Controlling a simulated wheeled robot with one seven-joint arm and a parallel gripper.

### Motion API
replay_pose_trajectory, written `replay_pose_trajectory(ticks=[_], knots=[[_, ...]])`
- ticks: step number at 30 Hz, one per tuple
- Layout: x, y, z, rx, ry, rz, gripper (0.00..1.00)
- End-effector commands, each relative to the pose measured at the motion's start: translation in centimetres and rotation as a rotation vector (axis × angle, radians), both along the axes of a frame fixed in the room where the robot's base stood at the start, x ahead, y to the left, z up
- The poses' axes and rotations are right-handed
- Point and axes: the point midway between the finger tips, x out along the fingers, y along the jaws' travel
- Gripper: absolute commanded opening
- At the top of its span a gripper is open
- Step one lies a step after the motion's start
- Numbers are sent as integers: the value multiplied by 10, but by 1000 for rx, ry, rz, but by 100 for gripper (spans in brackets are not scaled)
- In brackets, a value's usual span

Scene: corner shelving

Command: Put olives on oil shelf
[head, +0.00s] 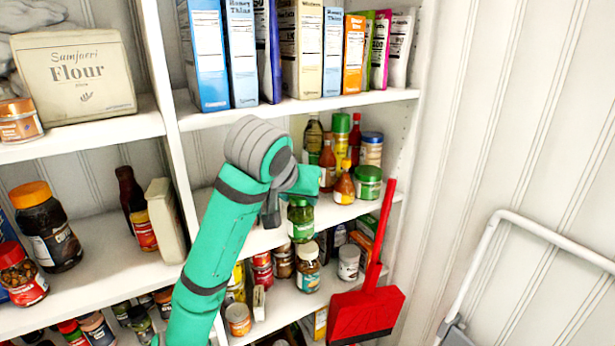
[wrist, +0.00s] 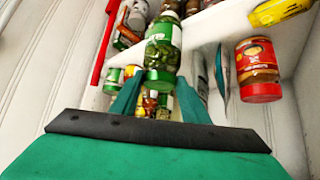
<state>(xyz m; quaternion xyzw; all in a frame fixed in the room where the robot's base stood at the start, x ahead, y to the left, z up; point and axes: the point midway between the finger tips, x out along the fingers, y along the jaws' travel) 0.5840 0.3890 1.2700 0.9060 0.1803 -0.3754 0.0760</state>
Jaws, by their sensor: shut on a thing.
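The olives jar (head: 300,224) is a glass jar with a green top, seen in the head view just below my wrist. In the wrist view the jar (wrist: 162,58) shows green olives and a green label between the ends of my fingers. The jar is in front of the oil shelf edge. The oil shelf (head: 347,215) holds oil and sauce bottles (head: 328,160) and green-lidded jars (head: 367,185) at its right end.
A red dustpan (head: 366,310) stands upright at the right, its handle close to the shelf edge. Jars and cans (head: 307,275) crowd the shelf below. Boxes (head: 300,50) fill the shelf above. My arm hides the left part of the oil shelf.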

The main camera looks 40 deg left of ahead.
Motion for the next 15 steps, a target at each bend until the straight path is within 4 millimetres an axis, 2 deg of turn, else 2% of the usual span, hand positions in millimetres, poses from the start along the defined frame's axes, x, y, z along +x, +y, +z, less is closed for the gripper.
replay_pose_trajectory(ticks=[3,15], knots=[[22,6,0,-4,-2,-3,0],[83,35,0,1,1,1,0]])
